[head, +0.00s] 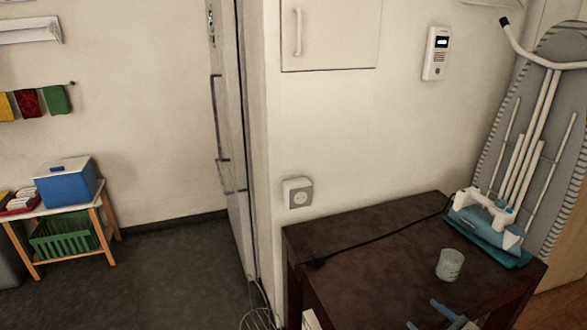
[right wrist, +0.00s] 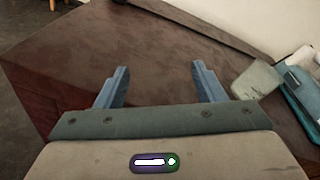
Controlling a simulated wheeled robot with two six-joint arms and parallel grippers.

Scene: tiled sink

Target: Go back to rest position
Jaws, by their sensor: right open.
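My right gripper (right wrist: 160,88) is open and empty in the right wrist view, its two blue fingers apart above the dark brown table. In the head view only the blue fingertips of my right gripper (head: 432,316) show, at the bottom edge over the front of the table (head: 375,265). A small pale cup (head: 449,265) stands on the table behind the gripper. The cup (right wrist: 256,80) also shows in the right wrist view, right of the right finger and apart from it. My left gripper is in neither view.
A white and blue appliance (head: 487,218) sits at the table's right end, its black cord (head: 385,234) running left. An ironing board (head: 545,130) leans behind it. A small shelf with a blue box (head: 68,184) and green basket (head: 64,236) stands far left.

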